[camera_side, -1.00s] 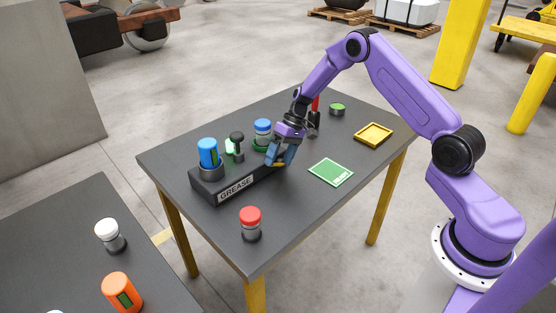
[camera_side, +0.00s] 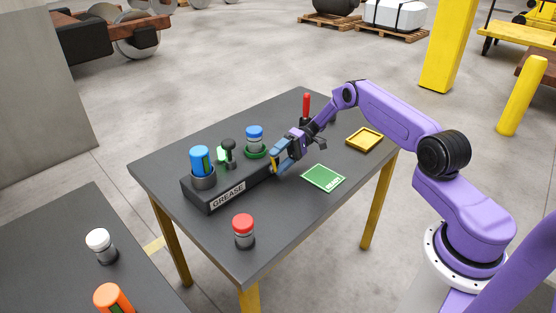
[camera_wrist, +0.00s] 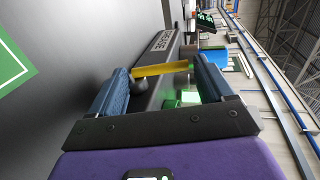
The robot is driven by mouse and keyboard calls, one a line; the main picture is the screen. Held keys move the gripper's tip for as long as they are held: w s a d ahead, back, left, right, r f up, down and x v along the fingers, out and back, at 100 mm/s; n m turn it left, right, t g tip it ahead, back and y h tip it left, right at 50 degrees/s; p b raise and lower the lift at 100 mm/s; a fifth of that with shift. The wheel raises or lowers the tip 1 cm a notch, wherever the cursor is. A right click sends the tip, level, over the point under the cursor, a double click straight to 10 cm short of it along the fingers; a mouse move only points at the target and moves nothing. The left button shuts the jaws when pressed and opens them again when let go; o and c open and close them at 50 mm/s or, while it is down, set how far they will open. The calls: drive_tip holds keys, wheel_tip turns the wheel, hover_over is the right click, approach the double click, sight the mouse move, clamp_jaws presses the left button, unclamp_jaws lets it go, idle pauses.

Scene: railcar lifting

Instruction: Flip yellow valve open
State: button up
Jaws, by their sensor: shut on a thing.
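The yellow valve handle (camera_wrist: 160,69) shows in the wrist view as a yellow bar spanning between my two blue finger pads. In the side view only a small yellow piece (camera_side: 273,164) shows at the right end of the black GREASE block (camera_side: 232,189). My gripper (camera_wrist: 163,80) is shut on the yellow handle. In the side view my gripper (camera_side: 279,161) reaches in from the right, tilted low over the table beside the block's end. My fingers hide most of the valve there.
A red-handled tool (camera_side: 306,105), yellow tray (camera_side: 364,138), green card (camera_side: 323,177) and red-capped bottle (camera_side: 243,228) are around. The table's front right is clear.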

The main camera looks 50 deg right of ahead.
drive_tip(key=shift+d+y, duration=0.15)
drive_tip(key=shift+y, duration=0.35)
drive_tip(key=o, duration=1.4)
drive_tip(key=shift+d+r, duration=0.15)
drive_tip(key=shift+d, duration=1.1)
drive_tip(key=shift+d+r, duration=0.2)
drive_tip(key=shift+d, duration=1)
drive_tip(key=shift+d+r, duration=0.15)
drive_tip(key=shift+d, duration=1.1)
drive_tip(key=shift+r, duration=0.1)
